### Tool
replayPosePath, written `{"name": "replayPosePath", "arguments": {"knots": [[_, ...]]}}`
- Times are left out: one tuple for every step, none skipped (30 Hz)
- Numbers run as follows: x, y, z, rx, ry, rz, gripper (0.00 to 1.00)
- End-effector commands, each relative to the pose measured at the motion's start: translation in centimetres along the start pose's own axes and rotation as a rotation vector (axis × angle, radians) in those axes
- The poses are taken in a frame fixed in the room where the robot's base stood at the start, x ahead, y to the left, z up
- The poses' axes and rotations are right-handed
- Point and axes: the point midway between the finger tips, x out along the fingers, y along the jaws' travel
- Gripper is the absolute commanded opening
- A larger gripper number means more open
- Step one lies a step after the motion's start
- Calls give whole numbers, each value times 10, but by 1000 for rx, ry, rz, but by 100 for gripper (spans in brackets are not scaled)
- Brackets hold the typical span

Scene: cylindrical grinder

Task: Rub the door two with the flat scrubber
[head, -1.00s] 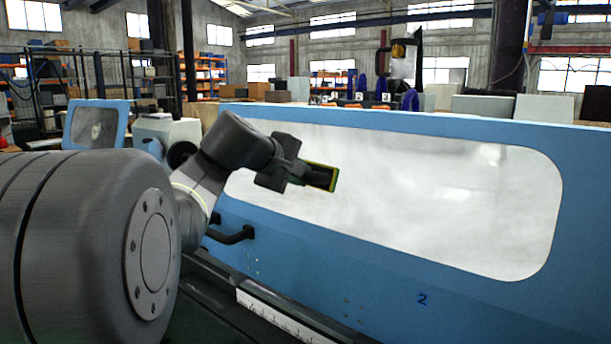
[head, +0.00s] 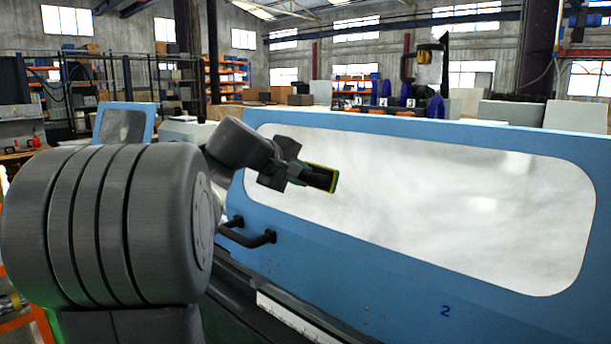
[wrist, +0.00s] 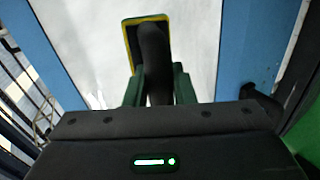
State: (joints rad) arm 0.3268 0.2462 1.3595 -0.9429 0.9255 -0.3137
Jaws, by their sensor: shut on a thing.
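Door two is the large blue panel (head: 400,270) with a blue number 2 and a long white, smeared window (head: 450,205) in the head view. Its window also shows in the wrist view (wrist: 205,50). My gripper (head: 303,174) is shut on the flat scrubber (head: 322,179), a dark block with a yellow-green edge. In the wrist view the scrubber (wrist: 130,45) shows its yellow rim and dark handle between the green fingers. The scrubber is in front of the window's left part. I cannot tell whether it touches the glass.
A black door handle (head: 250,237) sticks out at the door's lower left. A smaller blue-framed panel (head: 125,125) stands at the far left. Shelves with boxes (head: 227,80) are in the background. The window's right part is unobstructed.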

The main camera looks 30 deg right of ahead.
Motion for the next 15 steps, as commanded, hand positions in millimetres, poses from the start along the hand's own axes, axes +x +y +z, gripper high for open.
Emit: {"name": "replayPosePath", "arguments": {"knots": [[0,0,0,0,0,0,5],[0,0,0,0,0,0,5],[0,0,0,0,0,0,5],[0,0,0,0,0,0,5],[0,0,0,0,0,0,5],[-1,0,0,0,1,1,5],[-3,0,0,0,1,1,5],[-5,-1,0,0,2,1,5],[-8,-1,0,1,2,1,5],[-11,-2,0,0,3,1,5],[-14,-3,0,0,3,1,5],[-18,-4,0,0,2,1,5],[-21,-4,0,0,3,1,5],[-24,-4,0,0,3,1,5],[-28,-5,0,0,3,1,5]]}}
